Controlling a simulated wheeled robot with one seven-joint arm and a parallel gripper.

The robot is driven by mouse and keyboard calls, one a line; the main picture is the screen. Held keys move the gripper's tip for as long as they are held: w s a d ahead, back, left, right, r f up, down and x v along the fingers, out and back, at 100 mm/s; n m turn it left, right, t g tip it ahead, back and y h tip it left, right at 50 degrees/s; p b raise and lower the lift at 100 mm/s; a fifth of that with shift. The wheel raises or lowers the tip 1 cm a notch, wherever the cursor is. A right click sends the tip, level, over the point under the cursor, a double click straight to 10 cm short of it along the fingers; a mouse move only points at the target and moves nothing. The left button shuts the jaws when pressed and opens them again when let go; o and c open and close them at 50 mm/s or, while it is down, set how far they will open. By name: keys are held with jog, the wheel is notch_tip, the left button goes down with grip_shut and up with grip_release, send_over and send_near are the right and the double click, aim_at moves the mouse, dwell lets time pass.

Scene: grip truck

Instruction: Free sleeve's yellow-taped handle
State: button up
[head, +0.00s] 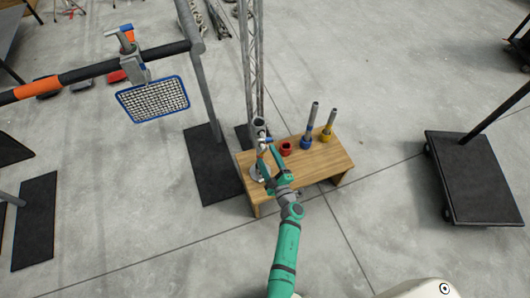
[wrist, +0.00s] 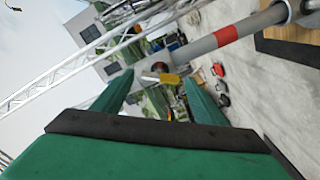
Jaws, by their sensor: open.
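A short handle wrapped in yellow tape (wrist: 171,79), with a pale tip, shows ahead of my gripper (wrist: 158,84) in the wrist view. It lies across the gap between the two green fingers, and the fingers are apart. A dark reddish round part sits just behind the handle. In the head view my gripper (head: 266,155) is over the left end of the bench, just below a grey sleeve (head: 259,124) at the foot of the truss. The handle is too small to make out clearly there. I cannot tell whether a finger touches it.
The wooden bench (head: 325,163) bears red, blue and yellow collars (head: 326,136), two with upright grey tubes. The lattice truss (head: 249,60) rises behind my gripper. A blue-framed mesh lamp (head: 153,100) hangs from a bar at left. A dark cart (head: 474,180) stands right; floor between is clear.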

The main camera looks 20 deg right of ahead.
jog(key=s, duration=0.7)
jog(key=shift+d, duration=0.15)
jog(key=shift+s, duration=0.1)
